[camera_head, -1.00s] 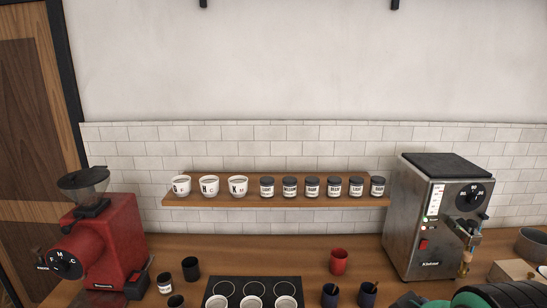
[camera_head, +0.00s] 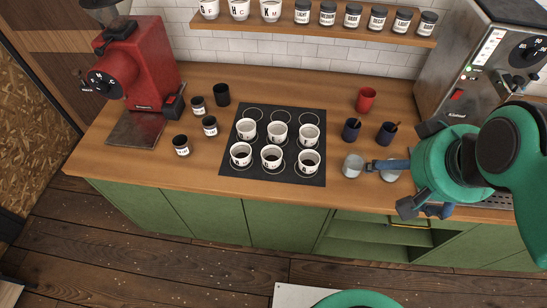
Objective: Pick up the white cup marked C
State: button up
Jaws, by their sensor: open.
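Several white cups stand upright on a dark mat (camera_head: 228,166) on the counter, in a back row with a left cup (camera_head: 247,129), a middle cup (camera_head: 277,134) and a right cup (camera_head: 310,136), and a front row with a left cup (camera_head: 241,155), a middle cup (camera_head: 271,158) and a right cup (camera_head: 309,163). Their letters are too small to read, so I cannot tell which is C. My gripper (camera_head: 412,168) is open at the right, apart from these cups. What is behind it is partly hidden.
White lettered cups (camera_head: 239,9) and dark-lidded jars (camera_head: 353,16) stand on the wall shelf (camera_head: 360,37). A red grinder (camera_head: 137,65) is at left, a steel machine (camera_head: 472,70) at right. A red cup (camera_head: 366,99), dark blue cups (camera_head: 351,130) and a metal cup (camera_head: 353,165) stand right of the mat.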

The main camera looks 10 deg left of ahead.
jog(key=c, duration=0.5)
jog(key=shift+o, duration=0.2)
jog(key=shift+w, duration=0.1)
jog(key=w+a+f+n+g+y+p, duration=0.1)
jog(key=w+a+f+n, duration=0.15)
jog(key=w+a, duration=0.5)
jog(key=w+a+f+n+g+p, duration=0.1)
jog(key=w+a+f, duration=0.3)
jog(key=w, duration=0.6)
jog(key=w+a+f+n+g+p, duration=0.1)
jog(key=w+a+f, duration=0.3)
jog(key=a+f, duration=0.3)
jog(key=w+a+f+n+g+p, duration=0.1)
jog(key=w+a+f+n, duration=0.1)
jog(key=a+f, duration=0.6)
jog(key=shift+w+a, duration=0.85)
jog(key=shift+a, duration=0.4)
